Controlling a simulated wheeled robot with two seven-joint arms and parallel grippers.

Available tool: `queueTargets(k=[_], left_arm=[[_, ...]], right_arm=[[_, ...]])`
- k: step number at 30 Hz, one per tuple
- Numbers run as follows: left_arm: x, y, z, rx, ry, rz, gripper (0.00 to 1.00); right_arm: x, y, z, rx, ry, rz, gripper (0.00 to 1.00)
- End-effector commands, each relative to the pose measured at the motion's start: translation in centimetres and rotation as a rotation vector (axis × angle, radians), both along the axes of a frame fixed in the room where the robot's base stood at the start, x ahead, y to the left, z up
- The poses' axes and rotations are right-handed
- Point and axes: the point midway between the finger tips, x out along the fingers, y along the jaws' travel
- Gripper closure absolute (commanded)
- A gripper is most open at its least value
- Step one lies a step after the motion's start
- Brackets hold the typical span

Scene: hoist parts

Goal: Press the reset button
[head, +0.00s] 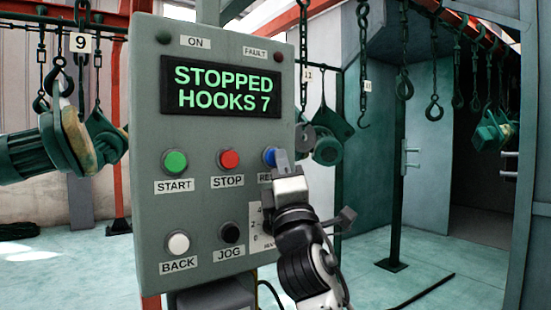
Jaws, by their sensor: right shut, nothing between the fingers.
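The blue reset button (269,156) is on the right side of a grey control panel (145,140). Its label is partly covered by my right gripper (281,160), which is shut and empty. The fingertips are at the button's right edge in the picture; I cannot tell whether they touch it. The panel's display (221,88) reads "STOPPED HOOKS 7" in green. My left gripper is not in view.
Beside the reset button are a red stop button (229,159) and a green start button (175,162). Below are a white back button (178,243) and a black jog button (230,232). Hooks and green parts (327,150) hang behind the panel on both sides.

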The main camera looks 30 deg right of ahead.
Motion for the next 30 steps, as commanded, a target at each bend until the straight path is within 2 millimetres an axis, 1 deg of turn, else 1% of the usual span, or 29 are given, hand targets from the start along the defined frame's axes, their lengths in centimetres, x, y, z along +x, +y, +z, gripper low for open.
queueTargets(k=[10, 19, 30], left_arm=[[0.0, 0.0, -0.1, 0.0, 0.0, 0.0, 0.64], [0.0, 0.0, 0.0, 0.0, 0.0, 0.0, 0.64], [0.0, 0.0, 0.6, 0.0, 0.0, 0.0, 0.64]], right_arm=[[0.4, 0.1, 0.0, 0.0, 0.0, 0.0, 1.0], [0.4, 0.1, 0.0, -0.001, 0.0, 0.001, 1.0], [-1.2, 0.0, 0.0, -0.002, 0.001, 0.001, 1.0]])
